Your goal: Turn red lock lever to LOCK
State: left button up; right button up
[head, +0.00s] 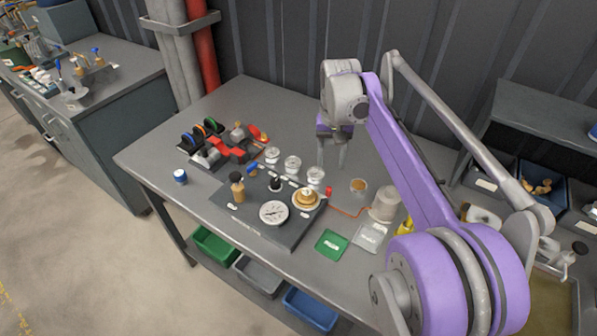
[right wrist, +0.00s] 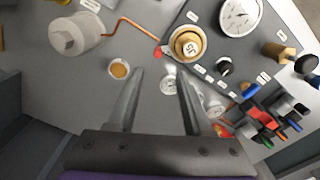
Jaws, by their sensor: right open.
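A device with bright red bars (head: 231,150) stands on the back left of the table. The same red part shows at the right of the right wrist view (right wrist: 262,116). I cannot tell for sure which red piece is the lock lever, and no LOCK mark is readable. My right gripper (head: 333,166) points down over the table, right of the red device and apart from it. Its two fingers (right wrist: 160,78) are spread, with no object held between them. My left gripper is in neither view.
A dark panel (head: 231,217) holds a white gauge (head: 273,212), a gold knob (head: 306,198) and a brass fitting (head: 237,186). Several small round gauges stand behind it. A blue-capped jar (head: 180,177), a green card (head: 332,245) and a white canister (head: 384,205) are on the grey table (head: 150,150).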

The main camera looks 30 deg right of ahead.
aim_at(329, 188)
jog(key=f, duration=1)
jog(key=shift+d+f+b, duration=0.25)
jog(key=shift+b, duration=0.05)
grip_shut()
dwell(1.1)
